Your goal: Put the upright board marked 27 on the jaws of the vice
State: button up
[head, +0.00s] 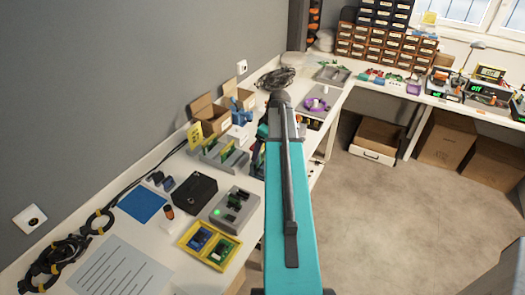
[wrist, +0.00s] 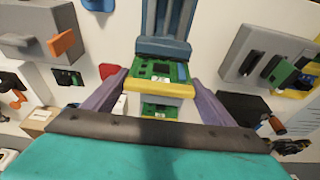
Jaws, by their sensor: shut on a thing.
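A green circuit board (wrist: 158,70) with a yellow edge sits between the two purple fingers of my gripper (wrist: 157,92) in the wrist view. The fingers are shut on it. I cannot read a number on it. Just beyond it is a blue ribbed body with a blue block (wrist: 162,47), which looks like the vice; I cannot tell whether the board touches it. My arm hides the gripper and held board there.
A grey rack with green boards (head: 222,158), a black box (head: 194,193), a grey unit with a green light (head: 234,211) and a yellow tray (head: 185,240) crowd the left bench. Open cartons (head: 208,115) stand behind, by the wall. The floor (head: 400,205) at right is clear.

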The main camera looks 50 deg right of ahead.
jog(key=shift+f+p, duration=0.3)
jog(key=shift+f, duration=0.7)
jog(key=shift+f, duration=0.1)
jog(key=o, duration=1.1)
jog(key=shift+r, duration=0.2)
jog(key=b+v, duration=0.2)
jog(key=v, duration=1)
jog(key=shift+f, duration=0.1)
jog(key=shift+s, duration=0.1)
